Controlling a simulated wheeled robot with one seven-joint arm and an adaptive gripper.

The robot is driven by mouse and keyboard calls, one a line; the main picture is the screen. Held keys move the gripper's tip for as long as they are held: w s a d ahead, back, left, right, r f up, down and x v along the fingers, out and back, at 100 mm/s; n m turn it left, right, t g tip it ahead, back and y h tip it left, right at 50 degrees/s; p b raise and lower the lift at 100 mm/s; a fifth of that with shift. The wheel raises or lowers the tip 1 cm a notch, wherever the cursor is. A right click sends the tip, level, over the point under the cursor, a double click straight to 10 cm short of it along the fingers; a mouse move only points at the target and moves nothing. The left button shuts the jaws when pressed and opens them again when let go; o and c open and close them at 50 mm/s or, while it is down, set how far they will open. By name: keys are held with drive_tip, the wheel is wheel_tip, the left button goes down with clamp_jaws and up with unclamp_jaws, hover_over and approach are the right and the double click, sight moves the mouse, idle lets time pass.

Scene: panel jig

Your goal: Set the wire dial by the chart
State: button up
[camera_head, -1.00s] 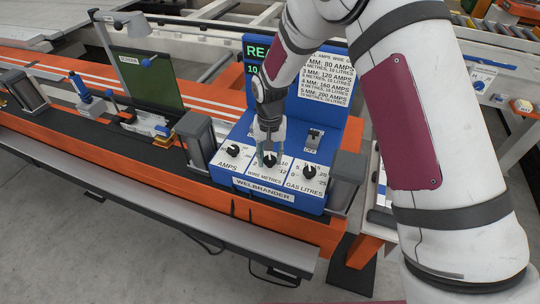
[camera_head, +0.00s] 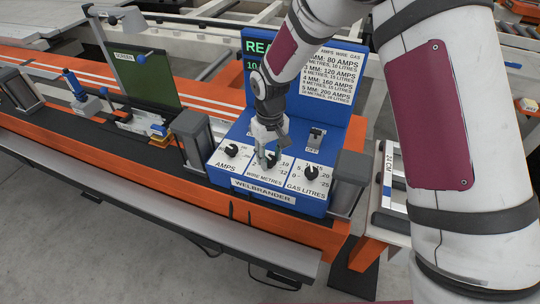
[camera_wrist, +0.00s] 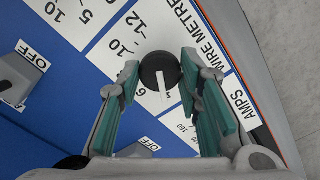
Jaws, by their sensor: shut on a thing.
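The wire dial (camera_wrist: 158,70) is a round black knob with a white pointer line, on a white plate marked WIRE METRES. In the wrist view its pointer faces down the picture, towards my gripper's base; the figure it meets is partly hidden. My gripper (camera_wrist: 160,82) is shut on the knob, one teal-padded finger on each side. In the head view my gripper (camera_head: 270,160) comes down on the middle dial of the blue welder (camera_head: 232,186). The chart (camera_head: 331,75) on its upright back lists mm sizes with amps, metres and litres.
The amps dial (camera_head: 232,150) is left of the wire dial and the gas litres dial (camera_head: 311,173) is right. A switch (camera_head: 315,138) marked OFF stands behind. Grey blocks flank the welder, at left (camera_head: 194,140) and right (camera_head: 348,180).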

sight(270, 159)
idle(0.3)
drive_tip(key=o, duration=1.2)
drive_tip(key=shift+r, duration=0.15)
wheel_tip(270, 159, up, 12)
drive_tip(key=shift+f, duration=0.15)
drive_tip(key=s+d+r+m+t, duration=0.4)
drive_tip(key=s+d+r, duration=1.2)
drive_tip(key=r, duration=0.2)
drive_tip(key=s+d, duration=0.1)
drive_tip(key=s, duration=0.2)
drive_tip(key=s+d+m+t, duration=0.1)
drive_tip(key=s, duration=0.2)
drive_tip(key=s+d+m, duration=0.1)
drive_tip(key=s, duration=0.2)
drive_tip(key=shift+s+d, duration=0.35)
